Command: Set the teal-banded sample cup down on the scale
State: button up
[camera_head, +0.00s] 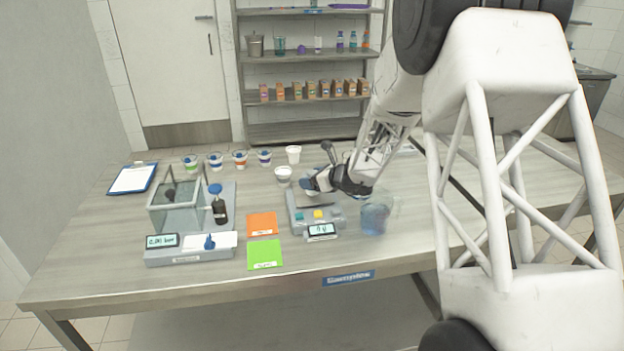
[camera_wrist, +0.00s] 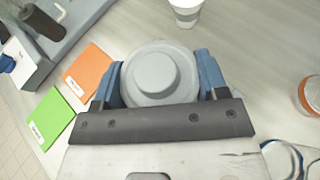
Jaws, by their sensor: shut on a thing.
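My gripper (camera_head: 312,184) is low over the scale (camera_head: 296,222), near its back part. In the wrist view my gripper's blue fingers (camera_wrist: 160,72) are on either side of a round, pale grey cup-like thing (camera_wrist: 158,97) and are shut on it. I take it as the sample cup. I see it from above, with a smaller circle in its middle. Its teal band does not show in either view. In the head view my gripper largely hides it, and I cannot tell whether it touches the scale. The scale has a display and a yellow button.
A clear vessel of blue liquid (camera_head: 375,219) stands right of the scale. An orange card (camera_head: 262,224) and a green card (camera_head: 265,255) lie left of it. A white cup (camera_head: 293,153) and several banded cups stand behind. A glass-sided box (camera_head: 174,211) stands left.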

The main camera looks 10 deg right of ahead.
jog(key=shift+f, duration=0.15)
jog(key=o, duration=0.9)
jog(key=shift+o, duration=0.2)
jog(key=v, duration=1.2)
jog(key=shift+a+r, duration=0.1)
jog(key=shift+r, duration=0.15)
